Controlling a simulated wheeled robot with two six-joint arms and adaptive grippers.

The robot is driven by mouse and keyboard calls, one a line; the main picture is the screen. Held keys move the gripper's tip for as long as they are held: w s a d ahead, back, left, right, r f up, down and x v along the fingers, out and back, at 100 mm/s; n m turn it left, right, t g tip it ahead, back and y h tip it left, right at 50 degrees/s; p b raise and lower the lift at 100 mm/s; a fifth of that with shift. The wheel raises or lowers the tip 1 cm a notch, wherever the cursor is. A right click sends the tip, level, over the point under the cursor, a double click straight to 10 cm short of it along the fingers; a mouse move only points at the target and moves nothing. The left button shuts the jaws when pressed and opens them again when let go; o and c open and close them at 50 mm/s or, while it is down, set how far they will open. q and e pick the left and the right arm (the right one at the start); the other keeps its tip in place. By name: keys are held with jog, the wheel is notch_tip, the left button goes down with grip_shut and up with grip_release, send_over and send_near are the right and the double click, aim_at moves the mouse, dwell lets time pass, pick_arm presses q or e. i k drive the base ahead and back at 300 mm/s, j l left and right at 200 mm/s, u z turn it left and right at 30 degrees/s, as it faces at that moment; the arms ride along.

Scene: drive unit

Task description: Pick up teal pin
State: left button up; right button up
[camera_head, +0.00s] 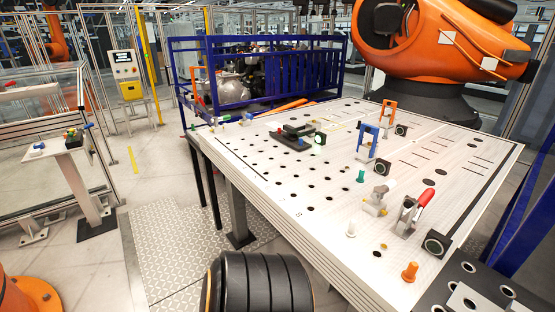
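The teal pin (361,176) stands upright on the light perforated work table (262,167), right of the table's middle. It is small, with a wider top. A blue bracket (367,142) stands just behind it, and a metal clamp with a yellow part (377,200) stands in front of it to the right. Nothing touches the pin as far as I can see. Neither of my grippers shows in the head view.
A red-handled toggle clamp (415,211), an orange pin (410,271), a white pin (351,229) and black square blocks (436,243) stand near the table's right side. An orange bracket (388,112) stands farther back. The left front tabletop is mostly clear.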

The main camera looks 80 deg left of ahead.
aim_at(360, 179)
jog(key=u, duration=1.8)
jog(key=j+z, duration=0.75)
jog(key=z, duration=0.15)
jog(key=k+j+z, duration=0.1)
jog(key=j+z, duration=0.35)
jog(key=l, duration=0.1)
